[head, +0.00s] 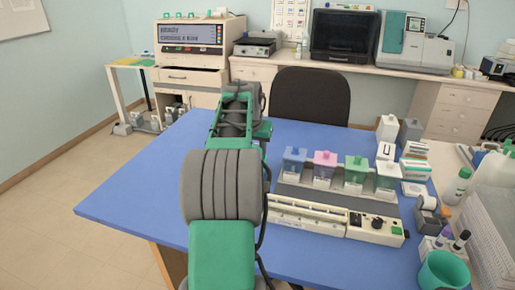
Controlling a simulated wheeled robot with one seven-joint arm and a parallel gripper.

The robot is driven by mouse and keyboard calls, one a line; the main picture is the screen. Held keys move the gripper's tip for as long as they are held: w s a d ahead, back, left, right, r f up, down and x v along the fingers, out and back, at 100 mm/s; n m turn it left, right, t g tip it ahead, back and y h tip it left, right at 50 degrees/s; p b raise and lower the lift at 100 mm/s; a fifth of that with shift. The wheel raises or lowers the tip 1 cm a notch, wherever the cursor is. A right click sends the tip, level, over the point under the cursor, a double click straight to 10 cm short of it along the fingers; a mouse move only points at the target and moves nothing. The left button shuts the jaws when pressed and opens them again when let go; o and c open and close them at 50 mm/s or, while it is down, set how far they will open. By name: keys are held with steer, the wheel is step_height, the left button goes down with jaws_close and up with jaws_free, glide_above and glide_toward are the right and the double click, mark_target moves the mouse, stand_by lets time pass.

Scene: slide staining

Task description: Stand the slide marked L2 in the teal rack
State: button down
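I cannot make out a slide marked L2, and no label on any slide is readable in the head view. I cannot pick out a teal rack for certain either. My arm reaches up the middle of the picture over the blue table (150,185). Its fingers do not show, hidden behind its own links or too small to see. Blue (294,160), pink (324,164) and green (355,169) staining jars and a clear jar (387,181) stand in a row on a grey tray.
A long cream device (310,217) lies in front of the jars. A teal cup (443,272), bottles (457,187) and stacked boxes (415,168) crowd the right side. A dark chair (311,97) stands behind the table. The table's left part is clear.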

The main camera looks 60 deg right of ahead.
steer(key=shift+s+a+f+y, duration=0.1)
steer(key=shift+a+f+y, duration=0.05)
steer(key=shift+f, duration=0.45)
steer(key=shift+a+f+y, duration=0.15)
steer(key=shift+f, duration=0.45)
steer(key=c, duration=1.5)
jaws_free()
steer(key=o, duration=0.5)
steer(key=shift+d+r, duration=0.1)
steer(key=shift+r, duration=0.2)
steer(key=shift+d+r, duration=0.1)
steer(key=shift+r, duration=0.05)
steer(key=shift+r, duration=0.2)
steer(key=v, duration=0.7)
steer(key=shift+a+r, duration=0.1)
steer(key=shift+a, duration=0.15)
steer(key=shift+p, duration=0.3)
